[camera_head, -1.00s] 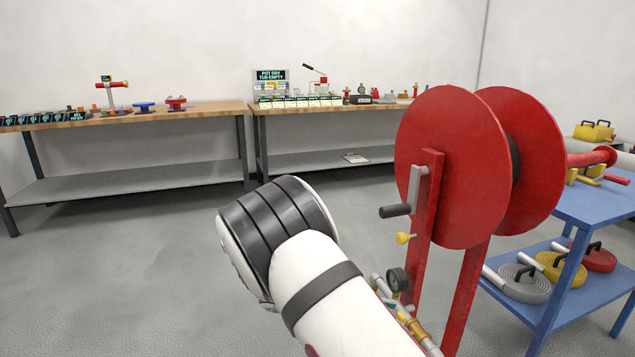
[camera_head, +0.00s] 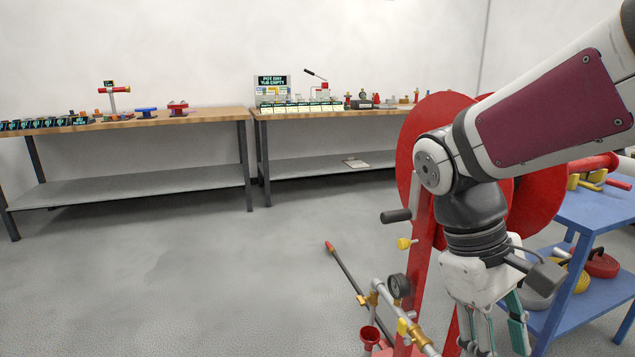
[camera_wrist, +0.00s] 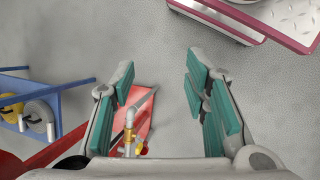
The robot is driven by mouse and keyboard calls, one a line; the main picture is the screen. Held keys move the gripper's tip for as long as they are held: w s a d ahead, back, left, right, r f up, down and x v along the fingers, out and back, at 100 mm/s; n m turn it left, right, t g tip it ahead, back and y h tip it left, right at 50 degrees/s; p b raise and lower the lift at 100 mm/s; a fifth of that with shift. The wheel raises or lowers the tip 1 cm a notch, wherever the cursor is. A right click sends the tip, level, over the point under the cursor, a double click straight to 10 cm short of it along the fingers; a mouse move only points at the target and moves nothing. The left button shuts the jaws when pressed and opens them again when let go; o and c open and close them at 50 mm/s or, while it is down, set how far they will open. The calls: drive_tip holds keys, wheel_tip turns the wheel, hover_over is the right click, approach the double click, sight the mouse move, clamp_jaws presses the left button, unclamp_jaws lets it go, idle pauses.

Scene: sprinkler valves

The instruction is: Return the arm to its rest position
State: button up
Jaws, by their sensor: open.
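My gripper (camera_wrist: 163,95) is open and empty in the wrist view, with its green-padded fingers spread apart and grey floor between them. In the head view my gripper (camera_head: 497,335) hangs fingers-down at the lower right, in front of the red hose reel (camera_head: 425,130). My arm is bent over the reel, coming from the upper right, and hides much of it. The fingertips are partly cut off by the lower edge of the head view.
A brass pipe assembly with a gauge (camera_head: 398,286) stands at the reel's foot. A blue cart (camera_head: 590,207) with coiled hoses is at the right. Two wooden benches (camera_head: 200,114) line the back wall. The floor at centre left is clear.

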drive_tip(key=s+a+m+t+y, duration=0.3)
drive_tip(key=s+m+y, duration=0.15)
drive_tip(key=s, duration=1.05)
wheel_tip(320, 180, up, 29)
drive_tip(key=t+p, duration=0.4)
drive_tip(key=p, duration=2.2)
drive_tip(key=shift+d+f+h+p, duration=0.2)
drive_tip(key=shift+h+p, duration=0.15)
drive_tip(key=shift+s+d+m, duration=0.1)
drive_tip(key=shift+d+m, duration=0.15)
drive_tip(key=shift+d, duration=0.25)
